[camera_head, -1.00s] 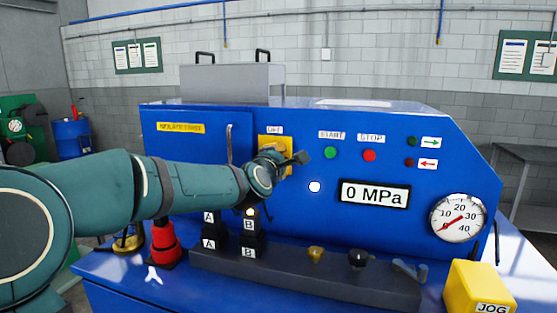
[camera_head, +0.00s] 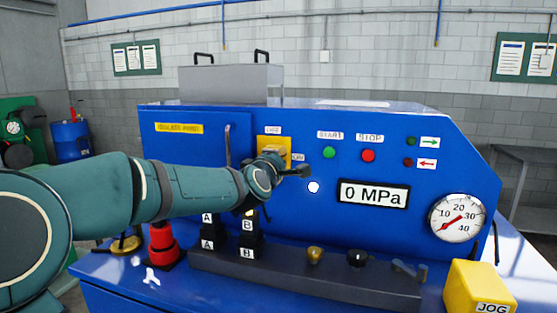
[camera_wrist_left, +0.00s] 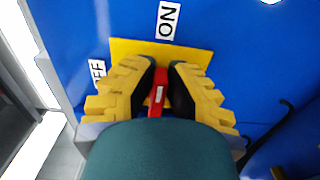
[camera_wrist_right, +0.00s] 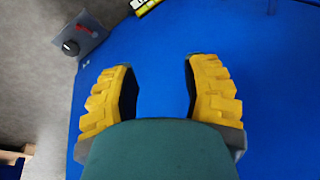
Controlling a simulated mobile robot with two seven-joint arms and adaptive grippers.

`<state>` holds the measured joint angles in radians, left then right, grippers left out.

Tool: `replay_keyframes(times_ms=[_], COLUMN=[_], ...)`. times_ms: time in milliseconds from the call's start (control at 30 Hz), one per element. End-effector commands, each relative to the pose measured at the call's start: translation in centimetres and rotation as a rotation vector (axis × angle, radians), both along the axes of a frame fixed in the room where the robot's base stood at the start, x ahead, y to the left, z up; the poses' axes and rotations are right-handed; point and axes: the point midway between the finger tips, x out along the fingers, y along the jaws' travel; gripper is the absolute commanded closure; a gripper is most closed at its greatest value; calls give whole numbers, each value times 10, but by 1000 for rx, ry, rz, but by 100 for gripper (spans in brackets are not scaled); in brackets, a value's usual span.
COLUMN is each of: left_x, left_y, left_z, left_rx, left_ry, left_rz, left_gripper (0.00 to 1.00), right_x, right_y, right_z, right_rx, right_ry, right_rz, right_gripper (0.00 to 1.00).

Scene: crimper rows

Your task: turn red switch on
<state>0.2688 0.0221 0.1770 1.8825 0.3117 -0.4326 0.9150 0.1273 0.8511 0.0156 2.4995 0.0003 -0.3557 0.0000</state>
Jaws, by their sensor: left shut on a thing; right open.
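The red switch (camera_wrist_left: 159,92) sits on a yellow plate (camera_wrist_left: 190,52) on the blue panel. My left gripper (camera_wrist_left: 160,90) is shut on its red handle, with one black-padded finger on each side. In the left wrist view the handle runs nearly up and down, roughly toward the ON label (camera_wrist_left: 168,20); the OFF label (camera_wrist_left: 97,70) is to the left. In the head view my left gripper (camera_head: 285,170) is in front of the yellow plate (camera_head: 272,144) and hides the switch. My right gripper (camera_wrist_right: 160,90) is open and empty above a blue surface, outside the head view.
Green START (camera_head: 329,180) and red STOP (camera_head: 368,155) buttons are right of the plate. The display (camera_head: 374,195) reads 0 MPa. A yellow JOG box (camera_head: 480,288) is at the front right.

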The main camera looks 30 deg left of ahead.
Motion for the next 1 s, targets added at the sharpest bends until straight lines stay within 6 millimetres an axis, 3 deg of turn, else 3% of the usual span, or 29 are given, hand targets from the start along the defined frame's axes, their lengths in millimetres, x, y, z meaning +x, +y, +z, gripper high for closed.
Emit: replay_keyframes(times_ms=[33,67,133,567,1000], left_x=[0,0,0,-8,-86], left_y=[1,1,1,-1,-20], left_z=[2,2,2,1,2], left_rx=[1,1,1,0,1], left_ry=[-4,-4,-4,-2,-4], left_rz=[3,3,3,1,1], left_gripper=[100,79,56,56,56], right_x=[0,0,0,0,0], right_y=[0,0,0,0,0], right_z=[0,0,0,0,0], right_rx=[0,0,0,0,0], right_ry=[0,0,0,0,0], right_rz=[0,0,0,0,0], right_gripper=[53,53,53,53,53])
